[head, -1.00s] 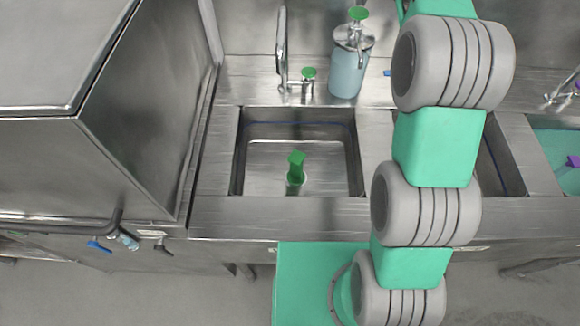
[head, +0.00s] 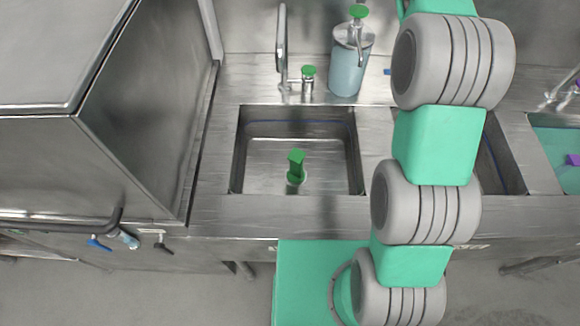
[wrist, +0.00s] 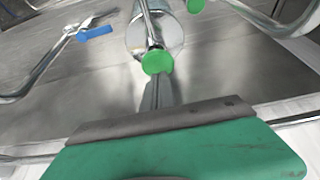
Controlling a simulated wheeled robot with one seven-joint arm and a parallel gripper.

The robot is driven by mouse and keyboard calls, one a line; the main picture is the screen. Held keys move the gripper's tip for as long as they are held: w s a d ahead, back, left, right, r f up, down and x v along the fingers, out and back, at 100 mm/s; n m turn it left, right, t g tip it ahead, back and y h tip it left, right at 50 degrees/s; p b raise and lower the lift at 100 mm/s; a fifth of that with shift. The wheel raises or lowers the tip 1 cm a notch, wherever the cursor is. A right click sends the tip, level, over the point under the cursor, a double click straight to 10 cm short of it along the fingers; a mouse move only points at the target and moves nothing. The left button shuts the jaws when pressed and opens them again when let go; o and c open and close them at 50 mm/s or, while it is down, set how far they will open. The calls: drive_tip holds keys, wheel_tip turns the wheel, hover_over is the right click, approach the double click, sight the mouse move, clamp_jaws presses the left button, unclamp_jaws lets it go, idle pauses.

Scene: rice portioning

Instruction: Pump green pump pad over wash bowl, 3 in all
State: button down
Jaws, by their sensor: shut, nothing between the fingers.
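The pump bottle (head: 347,72) stands on the steel counter behind the wash bowl, pale blue with a metal top and spout. Its green pump pad (head: 359,12) is on top; the wrist view shows the pad (wrist: 157,62) near the middle, with the round metal lid beyond it. The wash bowl (head: 237,160) is a rectangular steel basin in front of the bottle. My gripper (wrist: 156,84) is shut and empty in the wrist view, its narrow tips close to the pad. I cannot tell whether they touch it. The head view does not show my gripper.
A green upright piece (head: 297,160) stands in the basin. A tap (head: 281,45) and green knob (head: 308,72) are left of the bottle. A blue handle (wrist: 95,33) shows in the wrist view. A large steel hood (head: 130,110) stands at left. My arm covers part of the right side.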

sight(359, 10)
drive_tip(key=shift+f, duration=0.15)
drive_tip(key=shift+f+b, duration=1.2)
drive_tip(key=shift+f, duration=0.65)
drive_tip(key=shift+r, duration=0.1)
wheel_tip(359, 10, up, 4)
drive_tip(key=p, duration=0.4)
drive_tip(key=shift+f, duration=0.35)
